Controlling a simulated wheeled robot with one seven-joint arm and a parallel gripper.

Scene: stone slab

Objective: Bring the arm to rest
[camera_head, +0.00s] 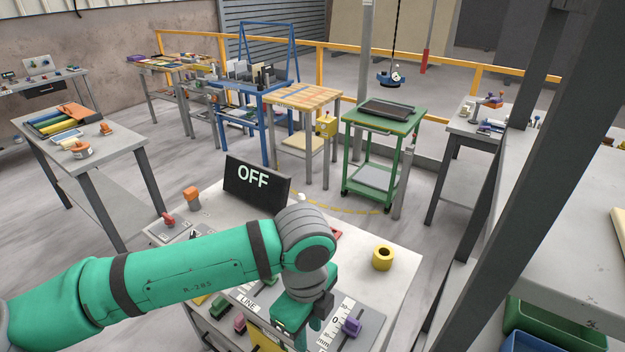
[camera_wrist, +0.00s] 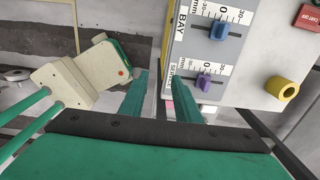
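My green arm (camera_head: 190,270) reaches from the lower left over a pale bench. My gripper (camera_head: 308,336) hangs at the bench's near edge, beside a slider panel. In the wrist view my gripper (camera_wrist: 162,85) shows two green fingers apart with nothing held between them. The panel (camera_wrist: 180,48) lies just ahead and to the right of the fingers. It carries a blue slider knob (camera_wrist: 222,32) and a purple slider knob (camera_wrist: 205,83). The purple knob also shows in the head view (camera_head: 351,326), right of my gripper.
A black sign reading OFF (camera_head: 257,183) stands at the bench's back. A yellow ring (camera_head: 382,257) sits on its right side.

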